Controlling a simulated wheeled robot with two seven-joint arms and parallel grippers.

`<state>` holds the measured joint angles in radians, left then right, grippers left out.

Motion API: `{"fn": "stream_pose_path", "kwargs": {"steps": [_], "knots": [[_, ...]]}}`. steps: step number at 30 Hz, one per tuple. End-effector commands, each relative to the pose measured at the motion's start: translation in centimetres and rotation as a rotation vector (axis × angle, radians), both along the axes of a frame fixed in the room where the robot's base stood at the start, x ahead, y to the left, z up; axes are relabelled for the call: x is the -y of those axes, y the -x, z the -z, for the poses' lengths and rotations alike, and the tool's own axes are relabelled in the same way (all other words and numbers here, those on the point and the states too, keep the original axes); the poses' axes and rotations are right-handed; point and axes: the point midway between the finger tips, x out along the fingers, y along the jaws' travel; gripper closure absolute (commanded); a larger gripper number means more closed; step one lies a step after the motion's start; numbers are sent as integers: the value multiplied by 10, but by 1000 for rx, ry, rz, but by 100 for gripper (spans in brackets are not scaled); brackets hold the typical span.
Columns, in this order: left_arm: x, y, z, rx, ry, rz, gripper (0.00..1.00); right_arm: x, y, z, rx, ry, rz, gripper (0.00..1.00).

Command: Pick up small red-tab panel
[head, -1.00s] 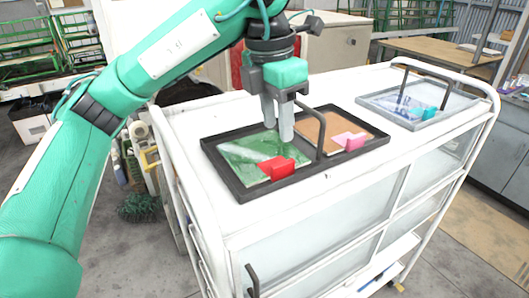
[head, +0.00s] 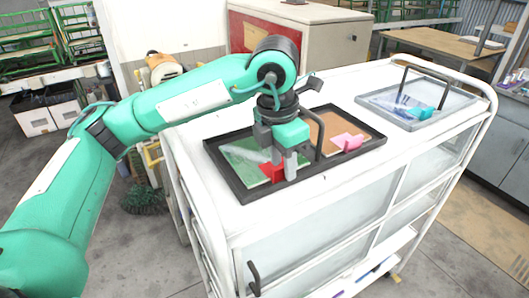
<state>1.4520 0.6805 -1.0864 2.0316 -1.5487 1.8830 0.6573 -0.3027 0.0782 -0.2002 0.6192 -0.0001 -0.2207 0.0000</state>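The green panel (head: 238,152) with a red tab (head: 269,173) lies in the left half of a black-framed tray (head: 238,190) on the white cart. My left gripper (head: 284,172) points down, with its fingers at the red tab and partly covering it. I cannot tell whether the fingers are closed on the tab. The panel lies flat in the tray. My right gripper is not in view.
A brown panel (head: 318,124) with a pink tab (head: 348,142) lies in the tray's right half. The tray's black handle (head: 318,135) rises close beside my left gripper. A second tray (head: 380,103) with a teal tab stands at the cart's far right. White cart top is bare between the trays.

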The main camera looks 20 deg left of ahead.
Motion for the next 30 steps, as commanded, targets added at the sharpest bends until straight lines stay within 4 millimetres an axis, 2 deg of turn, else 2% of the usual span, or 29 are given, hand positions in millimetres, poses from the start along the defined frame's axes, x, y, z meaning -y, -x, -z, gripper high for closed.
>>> {"fn": "stream_pose_path", "kwargs": {"steps": [4, 9, 10, 23, 26, 30], "knots": [[0, 0, 0, 0, 0, 0, 64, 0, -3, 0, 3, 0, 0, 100], [0, 0, 0, 0, 0, -1, 97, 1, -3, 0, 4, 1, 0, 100], [0, 0, 0, 0, 0, -1, 100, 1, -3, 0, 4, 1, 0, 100], [0, -1, -4, 1, 0, -1, 100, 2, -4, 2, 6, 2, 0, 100], [0, -1, -10, 2, 1, -2, 100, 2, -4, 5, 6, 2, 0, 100], [0, 0, -30, 4, 1, -1, 100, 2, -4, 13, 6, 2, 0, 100]]}}
